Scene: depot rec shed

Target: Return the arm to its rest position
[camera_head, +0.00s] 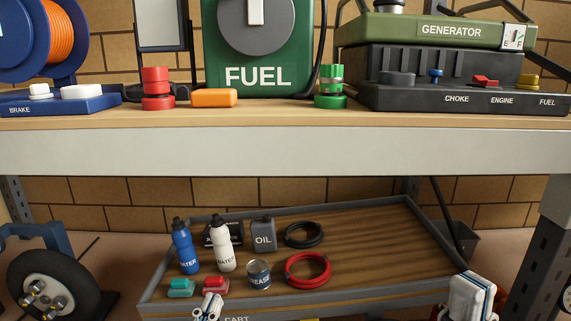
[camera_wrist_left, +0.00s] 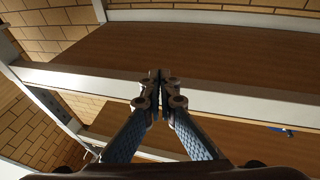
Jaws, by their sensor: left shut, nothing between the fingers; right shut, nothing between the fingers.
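My left gripper (camera_head: 208,307) shows at the bottom of the head view, in front of the near edge of the cart. In the left wrist view its two fingertips (camera_wrist_left: 158,84) meet, with nothing between them. Wooden boards and a light beam lie beyond the fingers there. My right arm's white end (camera_head: 468,298) shows at the lower right, beside the cart's right corner. The right gripper (camera_head: 443,313) is mostly cut off by the bottom edge; it is shut and holds nothing I can see.
A workbench (camera_head: 290,148) spans the upper head view with a fuel unit (camera_head: 258,75) and a generator (camera_head: 420,30). Below, a cart tray (camera_head: 365,222) holds a blue bottle (camera_head: 185,248), a white bottle (camera_head: 222,248), an oil can (camera_head: 264,237) and a red coil (camera_head: 308,282). A wheel (camera_head: 45,285) stands left.

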